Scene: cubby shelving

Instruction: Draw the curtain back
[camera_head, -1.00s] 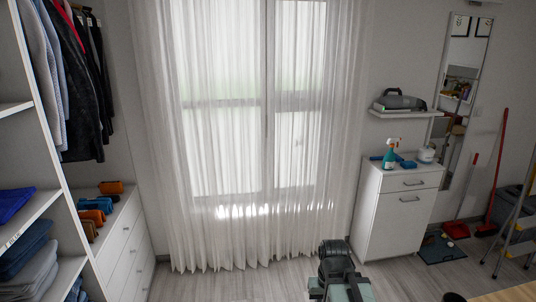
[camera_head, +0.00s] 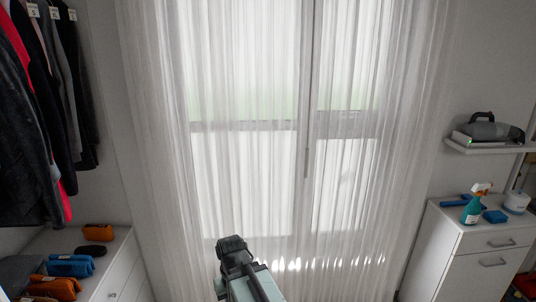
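The sheer white curtain (camera_head: 250,85) hangs closed across the tall window in long vertical folds. The window frame and daylight show through it. Its left edge is near the hanging clothes, its right edge near the white cabinet, and its bottom is cut off by the picture. The dark end of my arm, where my gripper (camera_head: 234,249) seems to be, stands at the bottom centre in front of the curtain. I see no fingers clearly, and cannot tell whether it touches the cloth.
A white cabinet (camera_head: 463,250) with a spray bottle (camera_head: 474,205) and blue items stands at right, below a wall shelf (camera_head: 490,147) holding a handheld device. At left, dark clothes (camera_head: 40,120) hang above a low drawer unit (camera_head: 118,262) with rolled cloths.

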